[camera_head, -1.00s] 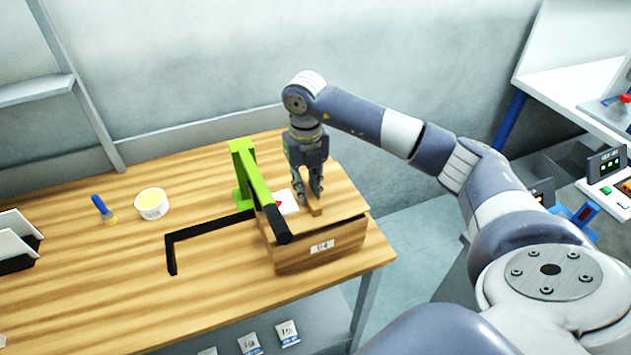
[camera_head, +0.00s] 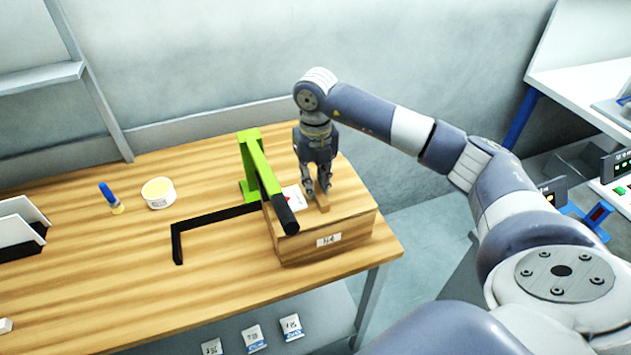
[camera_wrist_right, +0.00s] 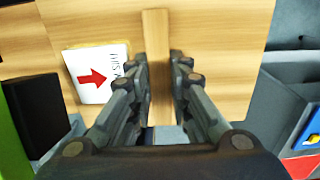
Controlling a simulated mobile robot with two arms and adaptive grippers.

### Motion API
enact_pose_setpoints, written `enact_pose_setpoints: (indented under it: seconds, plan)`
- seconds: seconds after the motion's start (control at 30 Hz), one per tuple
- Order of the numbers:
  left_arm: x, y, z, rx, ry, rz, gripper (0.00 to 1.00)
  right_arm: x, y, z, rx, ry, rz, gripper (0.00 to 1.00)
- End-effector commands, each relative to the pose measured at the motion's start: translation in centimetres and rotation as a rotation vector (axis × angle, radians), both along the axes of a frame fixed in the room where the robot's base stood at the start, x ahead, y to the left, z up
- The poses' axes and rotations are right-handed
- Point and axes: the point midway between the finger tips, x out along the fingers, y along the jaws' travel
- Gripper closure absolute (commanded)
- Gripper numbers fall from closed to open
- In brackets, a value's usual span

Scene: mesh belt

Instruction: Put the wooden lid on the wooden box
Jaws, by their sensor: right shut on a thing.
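The wooden box (camera_head: 352,242) stands at the right end of the wooden table, with a small white label on its front. The wooden lid (camera_head: 346,205) lies over the top of the box, and its edges look roughly in line with the box walls. My right gripper (camera_head: 318,193) points down above the lid and is shut on the lid's wooden handle bar. In the right wrist view the bar (camera_wrist_right: 158,60) runs between the two fingers, and a white card with a red arrow (camera_wrist_right: 95,75) lies on the lid. My left gripper is not in view.
A green stand with a black-ended arm (camera_head: 262,180) reaches over the box's left side. A black angle bracket (camera_head: 215,217) lies left of the box. A white tub (camera_head: 158,192) and a blue-capped bottle (camera_head: 109,197) stand further left. The table's front left is mostly clear.

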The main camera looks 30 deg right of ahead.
Motion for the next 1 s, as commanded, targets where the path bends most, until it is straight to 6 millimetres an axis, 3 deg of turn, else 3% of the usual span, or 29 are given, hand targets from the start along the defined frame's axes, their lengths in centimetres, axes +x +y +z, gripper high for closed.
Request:
enact_pose_setpoints:
  seconds: [0.4, 0.43, 0.53, 0.87, 1.0]
  plan:
    - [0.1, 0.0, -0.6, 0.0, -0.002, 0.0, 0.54, 0.0, 0.0, -0.7, 0.0, -0.001, 0.0, 1.0]
    - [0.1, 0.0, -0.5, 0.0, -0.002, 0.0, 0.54, 0.0, 0.0, -0.7, 0.0, -0.001, 0.0, 0.8]
    - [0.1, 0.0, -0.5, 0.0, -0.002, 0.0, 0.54, 0.0, 0.0, -0.6, 0.0, -0.001, 0.0, 0.59]
    - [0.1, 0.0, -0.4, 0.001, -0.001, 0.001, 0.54, 0.0, 0.0, -0.6, -0.001, 0.001, 0.0, 0.59]
    - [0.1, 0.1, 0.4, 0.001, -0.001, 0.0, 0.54, 0.0, 0.0, 0.4, 0.0, 0.0, 0.0, 0.59]
